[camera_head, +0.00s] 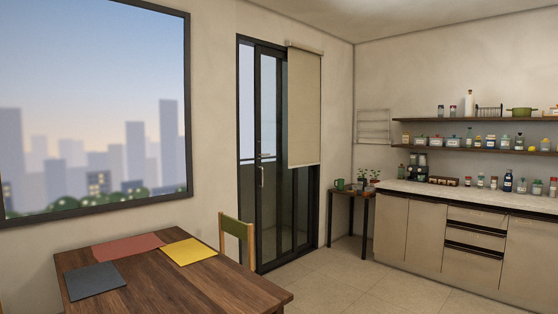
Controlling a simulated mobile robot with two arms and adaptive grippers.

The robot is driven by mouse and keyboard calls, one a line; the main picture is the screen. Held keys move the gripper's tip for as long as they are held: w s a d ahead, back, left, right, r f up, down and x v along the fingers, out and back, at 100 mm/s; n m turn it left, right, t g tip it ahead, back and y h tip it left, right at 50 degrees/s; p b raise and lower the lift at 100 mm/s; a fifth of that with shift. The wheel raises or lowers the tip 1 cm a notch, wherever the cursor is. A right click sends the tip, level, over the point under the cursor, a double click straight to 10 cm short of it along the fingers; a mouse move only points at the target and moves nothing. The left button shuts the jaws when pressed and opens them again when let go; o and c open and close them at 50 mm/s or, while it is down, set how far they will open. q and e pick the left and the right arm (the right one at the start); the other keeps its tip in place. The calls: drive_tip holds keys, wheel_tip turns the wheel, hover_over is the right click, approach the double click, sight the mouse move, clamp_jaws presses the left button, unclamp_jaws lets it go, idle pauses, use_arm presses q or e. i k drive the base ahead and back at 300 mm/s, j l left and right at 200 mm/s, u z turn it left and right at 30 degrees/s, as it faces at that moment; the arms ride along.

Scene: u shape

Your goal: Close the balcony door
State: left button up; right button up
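The balcony door (267,190) is a dark-framed glass sliding door in the wall at the middle of the camera_head view. A pale vertical handle (262,177) shows on its left part. The dark panel frames overlap, and an upright glass strip shows left of the handle panel. I cannot tell for sure how far the door stands open. A beige roller blind (304,108) covers the upper right part. Neither of my grippers shows in this view.
A wooden table (190,290) with coloured mats stands front left, with a chair (237,238) beside it, partly in front of the door's lower left. A small side table (351,195) with plants stands right of the door. Kitchen counters (430,235) line the right. Tiled floor (330,275) is clear between.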

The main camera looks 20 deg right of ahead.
sight(259, 171)
drive_tip(key=i+l+z, duration=0.25)
drive_tip(key=i+z, duration=0.15)
drive_tip(key=i, duration=0.15)
drive_tip(key=i+l+z, duration=0.1)
drive_tip(key=i+z, duration=0.35)
drive_tip(key=i+l+z, duration=0.25)
drive_tip(key=i+z, duration=0.15)
drive_tip(key=i, duration=0.3)
drive_tip(key=i+z, duration=0.35)
drive_tip(key=i, duration=0.35)
drive_tip(key=i+j+z, duration=0.15)
drive_tip(key=i+z, duration=0.25)
drive_tip(key=i, duration=0.3)
drive_tip(key=i+j+u, duration=0.2)
drive_tip(key=i+u, duration=0.2)
drive_tip(key=i, duration=0.15)
drive_tip(key=i+j+u, duration=0.1)
drive_tip(key=i+u, duration=0.3)
drive_tip(key=i, duration=0.15)
drive_tip(key=i+l+u, duration=0.15)
drive_tip(key=i+u, duration=0.25)
drive_tip(key=i+l+u, duration=0.4)
drive_tip(key=i, duration=0.25)
drive_tip(key=j, duration=0.1)
